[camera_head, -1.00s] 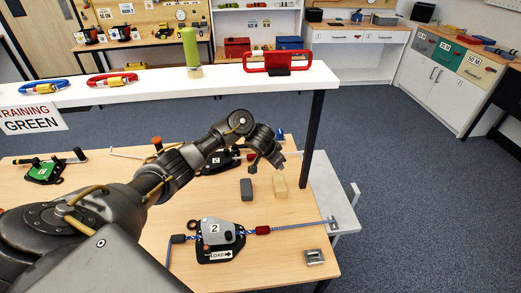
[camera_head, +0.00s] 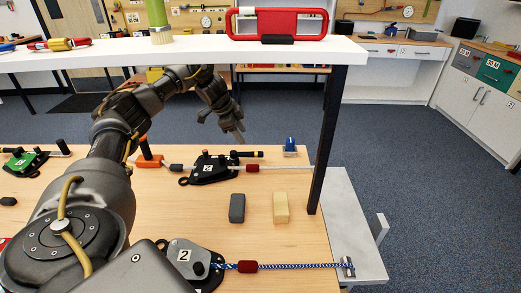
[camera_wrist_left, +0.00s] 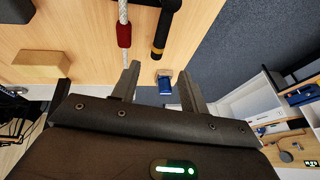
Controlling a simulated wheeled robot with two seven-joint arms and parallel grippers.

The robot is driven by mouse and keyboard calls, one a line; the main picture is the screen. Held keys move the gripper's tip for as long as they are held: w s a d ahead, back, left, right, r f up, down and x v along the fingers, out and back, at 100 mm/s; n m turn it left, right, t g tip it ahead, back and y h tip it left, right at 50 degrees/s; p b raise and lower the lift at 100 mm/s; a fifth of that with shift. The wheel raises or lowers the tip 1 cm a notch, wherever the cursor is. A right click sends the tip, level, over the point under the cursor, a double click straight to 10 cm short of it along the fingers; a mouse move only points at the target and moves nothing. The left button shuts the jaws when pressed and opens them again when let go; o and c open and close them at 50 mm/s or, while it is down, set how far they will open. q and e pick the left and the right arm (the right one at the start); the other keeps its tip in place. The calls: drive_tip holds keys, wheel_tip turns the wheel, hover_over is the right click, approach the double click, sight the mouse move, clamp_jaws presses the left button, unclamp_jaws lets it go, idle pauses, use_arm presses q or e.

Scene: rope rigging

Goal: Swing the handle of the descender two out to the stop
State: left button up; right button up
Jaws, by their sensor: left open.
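The grey descender two (camera_head: 188,256), marked "2", lies on the wooden table at the bottom of the head view, partly hidden by my left arm. A black knob shows on it; I cannot make out a longer handle. A blue-white rope (camera_head: 300,266) with a red sleeve runs right from it. My left gripper (camera_head: 238,135) is open and empty, above the table's far side. In the left wrist view its fingers (camera_wrist_left: 158,78) point toward a blue block (camera_wrist_left: 165,86) and the end of a black handle (camera_wrist_left: 162,30). My right gripper is not in view.
A black descender (camera_head: 212,172) with a white rope lies behind descender two. A grey block (camera_head: 237,208) and a tan block (camera_head: 281,207) lie between. A white shelf (camera_head: 200,50) on a black post (camera_head: 328,140) crosses above the table. A green descender (camera_head: 25,162) is at left.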

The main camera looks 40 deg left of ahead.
sight(253, 153)
use_arm(q)
drive_tip(key=x, duration=1)
drive_tip(key=shift+f+b, duration=0.3)
drive_tip(key=shift+b, duration=0.1)
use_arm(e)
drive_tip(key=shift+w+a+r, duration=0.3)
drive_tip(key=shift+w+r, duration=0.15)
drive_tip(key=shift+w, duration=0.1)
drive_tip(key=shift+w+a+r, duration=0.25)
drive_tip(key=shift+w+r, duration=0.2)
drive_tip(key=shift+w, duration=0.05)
use_arm(q)
clamp_jaws()
